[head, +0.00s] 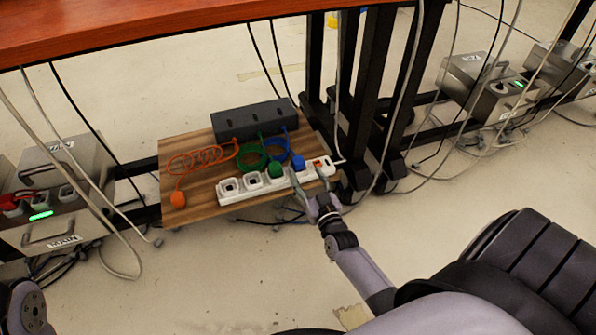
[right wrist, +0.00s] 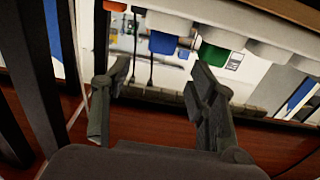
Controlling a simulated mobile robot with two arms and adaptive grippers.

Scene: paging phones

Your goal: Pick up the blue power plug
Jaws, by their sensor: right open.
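The blue power plug (head: 298,162) sits in the white power strip (head: 240,191), between the green plug (head: 275,168) and the strip's red switch end. My right gripper (head: 310,177) is open and empty just in front of the strip. In the right wrist view, the blue plug (right wrist: 163,42) is seen beyond the gap between the open fingers (right wrist: 160,80), with no visible contact. The green plug (right wrist: 214,54) shows near the right-hand finger. The left gripper is not in view.
The strip lies on a wooden board (head: 175,150) with a dark grey box (head: 254,118) behind it. A loose orange plug (head: 178,199) lies at the left. Black table legs and hanging cables stand close on the right. A red-brown tabletop (head: 150,20) overhangs above.

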